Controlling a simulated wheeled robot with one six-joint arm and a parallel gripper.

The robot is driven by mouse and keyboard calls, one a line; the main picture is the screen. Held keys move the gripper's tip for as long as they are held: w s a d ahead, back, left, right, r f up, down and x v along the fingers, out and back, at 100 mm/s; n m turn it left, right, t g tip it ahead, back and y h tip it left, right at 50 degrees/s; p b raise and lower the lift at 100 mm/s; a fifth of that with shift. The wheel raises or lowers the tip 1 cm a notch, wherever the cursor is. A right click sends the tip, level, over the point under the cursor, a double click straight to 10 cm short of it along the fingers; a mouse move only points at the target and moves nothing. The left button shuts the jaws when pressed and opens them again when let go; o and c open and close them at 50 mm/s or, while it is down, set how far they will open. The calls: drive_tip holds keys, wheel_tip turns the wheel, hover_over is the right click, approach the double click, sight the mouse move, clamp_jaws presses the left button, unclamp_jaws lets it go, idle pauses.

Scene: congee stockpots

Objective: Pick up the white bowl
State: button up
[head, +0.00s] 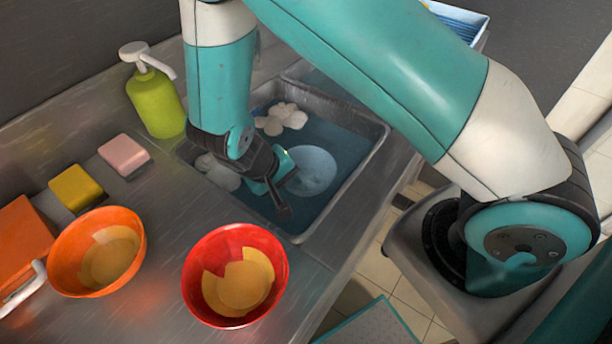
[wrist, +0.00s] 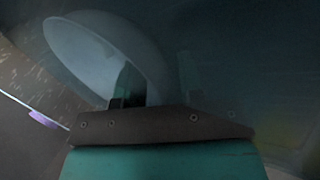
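The white bowl (head: 312,172) is in the water of the sink and looks pale blue there. It also shows in the wrist view, tilted, with its rim (wrist: 88,28) running down toward my fingers. My gripper (head: 284,187) reaches down into the sink at the bowl's left side. Its two fingers are apart, one close to the bowl's near-left rim. In the wrist view my gripper (wrist: 158,85) shows one finger in front of the bowl and the other, faint, to the right. I cannot tell whether they touch the bowl. Its lower part is hidden behind my gripper.
The sink (head: 352,190) has raised walls around the bowl. White foam clumps (head: 282,119) float in it. On the counter stand a red bowl (head: 197,262), an orange bowl (head: 65,262), a green soap bottle (head: 157,104), a yellow sponge (head: 76,188) and a pink block (head: 124,155).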

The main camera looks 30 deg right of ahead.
clamp_jaws()
drive_tip(key=shift+r, duration=0.1)
